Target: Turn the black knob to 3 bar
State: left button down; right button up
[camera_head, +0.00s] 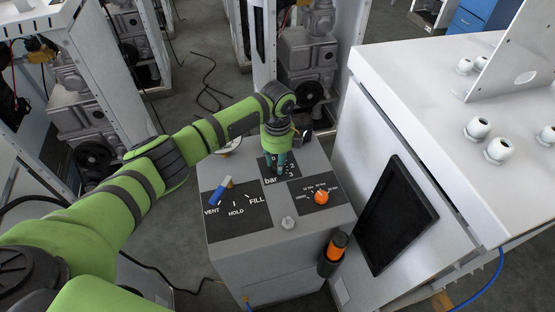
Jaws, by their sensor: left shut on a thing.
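A grey control box (262,255) stands in the middle of the camera_head view. On its top is a dark panel (264,173) marked "bar", with small numbers partly covered. My left gripper (280,168) points down onto this panel and is shut. The black knob is hidden by the gripper; from its place on the panel, the gripper is shut on the knob. Where the knob points cannot be seen. My right gripper is not in view.
An orange knob (321,198) sits right of the bar panel. A blue-and-white lever (219,184) sits left on the VENT, HOLD, FILL panel. A silver fitting (288,223) is in front.

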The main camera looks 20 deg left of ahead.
pick_arm(q)
jog(key=shift+s+f, duration=0.15)
jog(key=c, duration=0.9)
grip_release()
jog(key=shift+r, duration=0.3)
notch_tip(320, 180, up, 12)
jog(key=shift+f, duration=0.2)
jog(key=shift+f, duration=0.1)
